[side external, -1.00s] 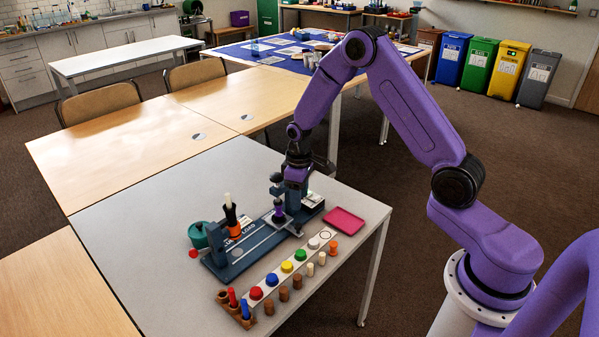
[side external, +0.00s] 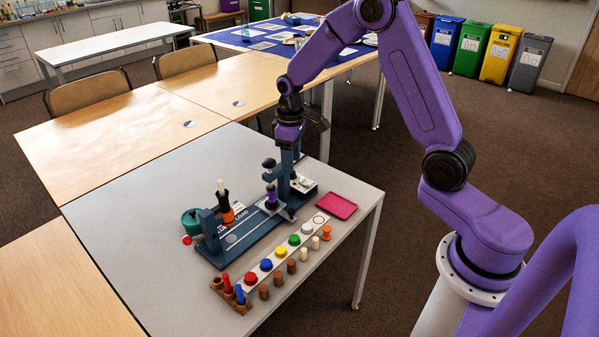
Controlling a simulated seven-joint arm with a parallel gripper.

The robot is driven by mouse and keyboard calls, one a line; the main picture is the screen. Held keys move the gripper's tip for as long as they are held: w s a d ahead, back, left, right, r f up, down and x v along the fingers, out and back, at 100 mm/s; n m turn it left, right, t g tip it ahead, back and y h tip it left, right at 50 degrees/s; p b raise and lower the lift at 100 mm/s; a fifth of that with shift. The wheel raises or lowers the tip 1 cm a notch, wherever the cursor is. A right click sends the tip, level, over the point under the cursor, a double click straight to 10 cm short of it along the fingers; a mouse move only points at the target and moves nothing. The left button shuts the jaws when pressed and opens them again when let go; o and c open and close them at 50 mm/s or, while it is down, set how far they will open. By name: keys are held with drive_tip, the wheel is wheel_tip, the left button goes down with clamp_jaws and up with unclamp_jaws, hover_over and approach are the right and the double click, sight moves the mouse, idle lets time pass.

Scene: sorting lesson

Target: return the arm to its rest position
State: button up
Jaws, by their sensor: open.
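My purple arm reaches in from the right, with its dark wrist above the far side of the grey table (side external: 150,200). My gripper (side external: 288,140) points down and is open, over the back of the dark blue fixture (side external: 240,241). The fixture's upright post shows just below it, and I cannot make out the fingertips clearly against it. I see nothing held. A small purple and black piece (side external: 271,197) stands in the fixture beside the post.
A teal pot (side external: 192,221) sits left of the fixture. In front lie a strip of coloured discs (side external: 281,251), several small pegs and a brown holder (side external: 229,292). A pink tray (side external: 335,206) is at the right. The table's left part is bare.

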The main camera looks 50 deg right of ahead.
drive_tip(key=s+a+r+n, duration=0.2)
drive_tip(key=s+a+r, duration=0.25)
drive_tip(key=s, duration=0.35)
drive_tip(key=s+a+r+n, duration=0.2)
drive_tip(key=s+a+r, duration=0.1)
drive_tip(key=s+a, duration=0.35)
drive_tip(key=s+d+r+n, duration=0.2)
drive_tip(key=s+n, duration=0.2)
drive_tip(key=s, duration=1.4)
drive_tip(key=shift+s, duration=0.35)
